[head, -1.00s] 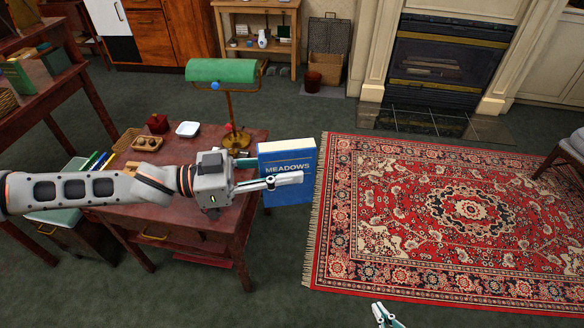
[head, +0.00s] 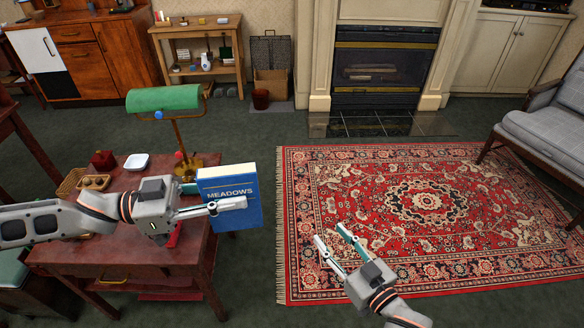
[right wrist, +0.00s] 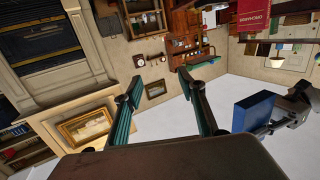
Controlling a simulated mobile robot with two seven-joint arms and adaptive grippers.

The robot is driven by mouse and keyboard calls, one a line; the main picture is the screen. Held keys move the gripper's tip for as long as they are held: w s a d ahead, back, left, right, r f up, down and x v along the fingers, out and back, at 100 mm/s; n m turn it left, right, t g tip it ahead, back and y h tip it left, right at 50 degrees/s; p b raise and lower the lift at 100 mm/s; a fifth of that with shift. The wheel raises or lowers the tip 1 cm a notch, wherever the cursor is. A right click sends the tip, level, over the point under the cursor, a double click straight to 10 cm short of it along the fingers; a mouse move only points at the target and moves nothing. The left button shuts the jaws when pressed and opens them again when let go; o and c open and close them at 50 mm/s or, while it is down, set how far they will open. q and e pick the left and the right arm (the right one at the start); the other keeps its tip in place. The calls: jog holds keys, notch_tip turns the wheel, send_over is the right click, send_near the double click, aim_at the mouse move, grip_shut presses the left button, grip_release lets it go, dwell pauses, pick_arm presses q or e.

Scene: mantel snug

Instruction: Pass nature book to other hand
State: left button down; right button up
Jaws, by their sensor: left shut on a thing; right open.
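The nature book (head: 228,186) is blue with a pale top band and the word MEADOWS on its cover. My left gripper (head: 226,205) is shut on it and holds it upright beside the right edge of the desk. My right gripper (head: 331,241) is open and empty over the red rug, to the right of the book and apart from it. In the right wrist view the book (right wrist: 254,112) shows at the lower right, outside the open fingers (right wrist: 163,88).
The wooden desk (head: 150,254) carries a green-shaded lamp (head: 163,98), a white dish (head: 137,162), a red object (head: 102,160) and a basket (head: 71,183). A patterned rug (head: 420,205) covers the floor at right. A grey armchair (head: 545,130) stands at far right.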

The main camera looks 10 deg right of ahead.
jog(key=w+a+r+n+y, duration=0.25)
jog(key=r+y, duration=0.25)
jog(key=r, duration=0.3)
jog(key=w+a+r+n+y, duration=0.2)
jog(key=a+r+y, duration=0.2)
jog(key=r, duration=0.4)
jog(key=n+g+y, duration=0.3)
jog(key=n+g, duration=0.7)
jog(key=g, duration=0.7)
send_near(229, 178)
jog(key=w+d, duration=0.2)
jog(key=shift+h, duration=0.3)
jog(key=a, duration=0.8)
jog(key=s+a+f, duration=0.1)
jog(key=a, duration=0.3)
jog(key=shift+a, duration=0.15)
jog(key=shift+c, duration=0.3)
